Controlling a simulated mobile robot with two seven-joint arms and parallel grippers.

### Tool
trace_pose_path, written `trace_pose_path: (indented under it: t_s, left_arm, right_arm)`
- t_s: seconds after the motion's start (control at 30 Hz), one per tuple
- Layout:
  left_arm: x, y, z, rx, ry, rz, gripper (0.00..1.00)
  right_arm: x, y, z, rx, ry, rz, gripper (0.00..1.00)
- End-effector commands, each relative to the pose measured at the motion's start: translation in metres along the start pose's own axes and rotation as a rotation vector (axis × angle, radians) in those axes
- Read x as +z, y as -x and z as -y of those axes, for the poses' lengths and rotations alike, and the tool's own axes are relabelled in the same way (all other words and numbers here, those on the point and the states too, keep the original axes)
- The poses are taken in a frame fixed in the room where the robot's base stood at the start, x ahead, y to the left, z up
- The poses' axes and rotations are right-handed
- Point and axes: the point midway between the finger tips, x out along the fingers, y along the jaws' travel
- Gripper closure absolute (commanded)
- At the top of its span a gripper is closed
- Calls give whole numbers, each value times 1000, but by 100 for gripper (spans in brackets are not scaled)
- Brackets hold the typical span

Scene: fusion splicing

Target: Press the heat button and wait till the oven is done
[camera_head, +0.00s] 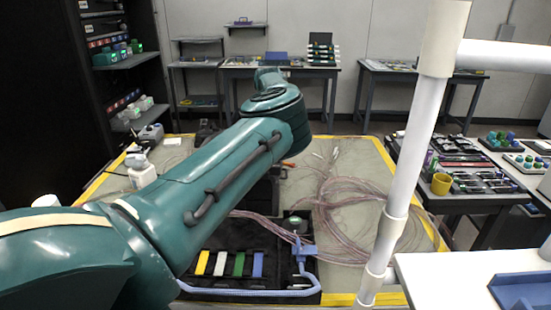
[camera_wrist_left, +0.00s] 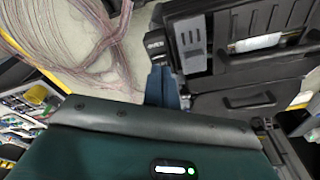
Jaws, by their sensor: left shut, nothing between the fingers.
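My left arm crosses the head view from the lower left to the centre and hides its own gripper there. In the left wrist view my left gripper (camera_wrist_left: 160,85) shows as a narrow blue-grey shape beyond my green wrist casing. It is shut and empty, its tip close to the grey vented panel (camera_wrist_left: 191,48) of a black device. Whether it touches the device I cannot tell. In the head view the device is mostly behind my arm. The heat button and any oven light cannot be made out. My right gripper is not in view.
An open black case holding yellow, white, green and blue pieces (camera_head: 239,264) lies at the table's front. Coiled pinkish cables (camera_head: 350,205) cover the table's right part. A white post (camera_head: 405,160) stands at the right. A side table holds a yellow cup (camera_head: 441,184).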

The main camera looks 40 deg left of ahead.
Motion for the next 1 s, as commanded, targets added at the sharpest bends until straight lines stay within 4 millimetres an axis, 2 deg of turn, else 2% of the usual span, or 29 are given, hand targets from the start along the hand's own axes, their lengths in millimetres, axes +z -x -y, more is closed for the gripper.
trace_pose_path:
  t_s: [0.6,0.77,1.0]
  left_arm:
    - [2,-13,0,0,0,0,100]
    - [1,-9,0,0,0,0,100]
    - [-2,9,0,0,0,-1,100]
  right_arm:
    - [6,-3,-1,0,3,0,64]
    - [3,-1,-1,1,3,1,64]
    - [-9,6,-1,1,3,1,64]
